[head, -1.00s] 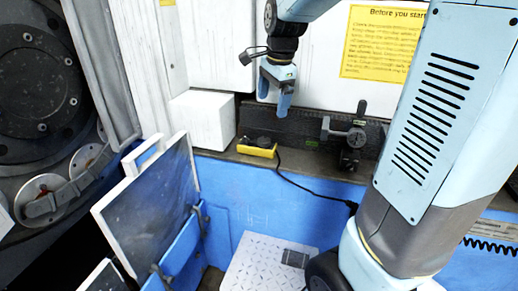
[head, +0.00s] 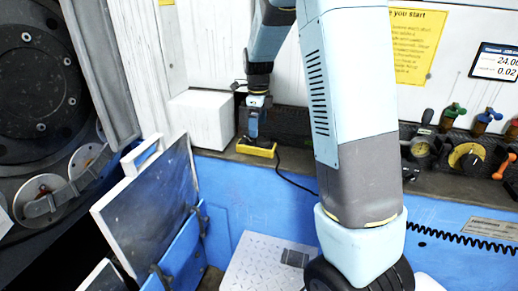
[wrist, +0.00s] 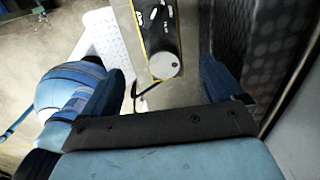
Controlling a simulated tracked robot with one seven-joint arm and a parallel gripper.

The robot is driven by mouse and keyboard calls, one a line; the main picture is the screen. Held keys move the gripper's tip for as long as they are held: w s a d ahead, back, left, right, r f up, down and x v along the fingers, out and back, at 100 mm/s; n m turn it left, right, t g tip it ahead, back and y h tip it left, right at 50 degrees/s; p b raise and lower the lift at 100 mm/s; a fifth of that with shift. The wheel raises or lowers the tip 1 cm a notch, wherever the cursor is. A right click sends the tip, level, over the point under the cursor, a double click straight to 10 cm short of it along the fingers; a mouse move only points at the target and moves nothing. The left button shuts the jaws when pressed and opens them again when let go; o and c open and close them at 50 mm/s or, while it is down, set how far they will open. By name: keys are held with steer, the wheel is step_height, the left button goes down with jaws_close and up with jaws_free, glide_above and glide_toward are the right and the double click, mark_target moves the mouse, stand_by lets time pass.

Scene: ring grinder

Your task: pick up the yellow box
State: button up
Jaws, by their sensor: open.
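The yellow box (head: 257,151) sits on the ledge behind the blue panel, against the dark back wall. It has yellow sides and a dark top with fittings. The wrist view shows its dark top, yellow edge and a round pale knob (wrist: 162,66) at the near end. My gripper (head: 252,132) points down just above the box in the head view. In the wrist view my gripper (wrist: 163,72) is open, its two fingers apart on either side of the box's near end. I cannot tell whether a finger touches it.
A white block (head: 202,118) stands left of the box. A black cable (head: 296,183) runs from the box to the right. Gauges (head: 467,160) and coloured valves (head: 487,116) stand at the right of the ledge. A tilted panel (head: 150,200) stands at front left.

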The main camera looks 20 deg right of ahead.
mark_target(256, 143)
step_height(256, 143, down, 4)
steer(key=shift+f, duration=0.1)
steer(key=shift+w+a+f, duration=0.1)
steer(key=shift+w+f, duration=0.05)
steer(key=shift+f, duration=1.1)
steer(key=shift+w+a+f, duration=0.1)
steer(key=shift+f, duration=1.1)
steer(key=shift+c, duration=0.3)
steer(key=c, duration=1.4)
steer(key=shift+c, duration=0.2)
steer(key=shift+r, duration=0.2)
